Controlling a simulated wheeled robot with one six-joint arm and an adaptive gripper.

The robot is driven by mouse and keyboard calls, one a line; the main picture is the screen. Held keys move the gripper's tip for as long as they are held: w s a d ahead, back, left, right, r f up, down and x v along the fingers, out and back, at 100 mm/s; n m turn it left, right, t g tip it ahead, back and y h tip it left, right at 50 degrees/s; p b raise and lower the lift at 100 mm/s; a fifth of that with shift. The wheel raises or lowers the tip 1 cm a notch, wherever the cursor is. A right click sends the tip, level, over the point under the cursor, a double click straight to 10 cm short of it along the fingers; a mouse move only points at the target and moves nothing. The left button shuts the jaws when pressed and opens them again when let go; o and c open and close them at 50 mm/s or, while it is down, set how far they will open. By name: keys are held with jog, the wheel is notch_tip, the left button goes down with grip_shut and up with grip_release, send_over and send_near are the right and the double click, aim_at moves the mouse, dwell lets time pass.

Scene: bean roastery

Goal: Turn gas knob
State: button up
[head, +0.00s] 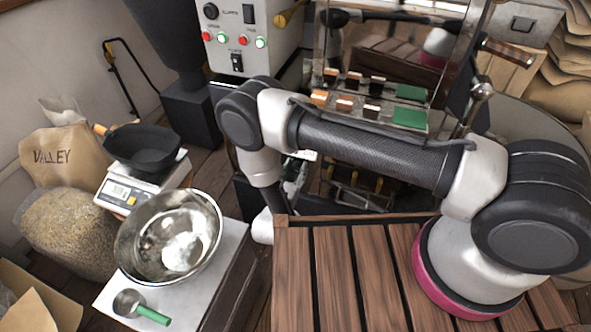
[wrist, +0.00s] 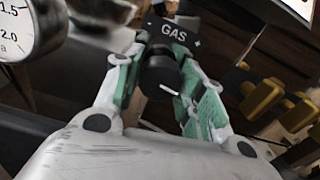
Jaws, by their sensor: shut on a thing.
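The gas knob (wrist: 159,72) is round and black with a short white mark on its rim. It sits below a black plate with the white word GAS (wrist: 173,32) in the wrist view. My gripper (wrist: 158,70) has its pale fingers with green pads on both sides of the knob and is shut on it. In the head view my arm hides the knob and most of the gripper.
A pressure gauge (wrist: 22,28) is close to the left in the wrist view. Several yellow handles (wrist: 262,98) are to the right. In the head view, a control box (head: 250,38) stands behind my arm, and a steel bowl (head: 168,238) and scale (head: 122,190) are at left.

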jog(key=shift+n, duration=0.4)
jog(key=n, duration=0.4)
jog(key=shift+n, duration=2.5)
jog(key=o, duration=1)
